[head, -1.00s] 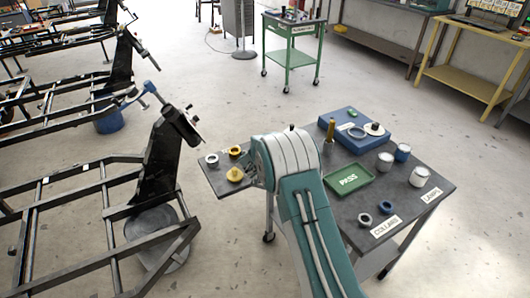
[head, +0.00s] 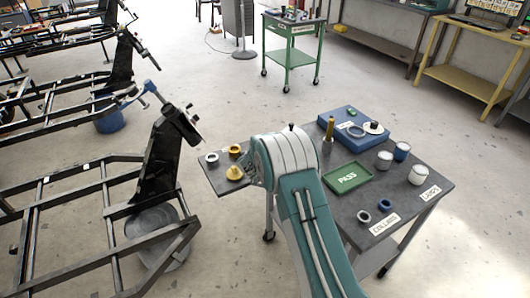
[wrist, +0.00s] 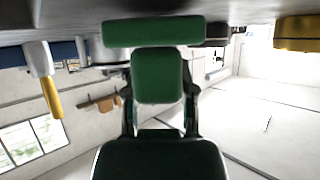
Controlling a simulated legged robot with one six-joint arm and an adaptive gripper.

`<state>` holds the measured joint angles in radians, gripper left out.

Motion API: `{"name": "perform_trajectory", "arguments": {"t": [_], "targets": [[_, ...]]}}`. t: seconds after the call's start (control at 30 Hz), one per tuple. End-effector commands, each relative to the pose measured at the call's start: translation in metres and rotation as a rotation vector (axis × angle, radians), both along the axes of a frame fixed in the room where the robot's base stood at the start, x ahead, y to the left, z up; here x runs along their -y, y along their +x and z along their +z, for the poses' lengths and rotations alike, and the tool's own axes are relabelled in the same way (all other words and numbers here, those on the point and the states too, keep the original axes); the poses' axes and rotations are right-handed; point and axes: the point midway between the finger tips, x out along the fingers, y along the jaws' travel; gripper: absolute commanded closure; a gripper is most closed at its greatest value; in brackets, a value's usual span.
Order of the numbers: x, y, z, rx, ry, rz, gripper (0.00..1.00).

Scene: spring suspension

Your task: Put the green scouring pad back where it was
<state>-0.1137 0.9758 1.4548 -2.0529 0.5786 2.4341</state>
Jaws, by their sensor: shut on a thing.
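A dark green block (wrist: 158,75), which appears to be the green scouring pad, sits between the two fingers of my gripper (wrist: 159,92) in the wrist view. My gripper is shut on it. A wider green bar (wrist: 154,32) shows just past the block, close to the grey surface at the top of this upside-down view. I cannot tell whether bar and block are one piece. In the head view my own arm hides the gripper and the held pad.
The grey table (head: 350,205) carries a green PASS tray (head: 348,177), a blue box (head: 340,138) with small parts, a brass cylinder (head: 329,130), several jars and two collars. Yellow pieces (head: 234,173) lie on its left end.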

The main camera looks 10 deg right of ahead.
Motion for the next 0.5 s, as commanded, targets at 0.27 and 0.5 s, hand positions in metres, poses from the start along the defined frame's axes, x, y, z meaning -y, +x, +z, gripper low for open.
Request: {"name": "perform_trajectory", "arguments": {"t": [0.27, 0.5], "targets": [[0.0012, -0.0044, -0.0198, -0.025, -0.001, -0.001, 1.0], [0.0015, -0.004, -0.0214, -0.027, 0.0, -0.002, 1.0]]}}
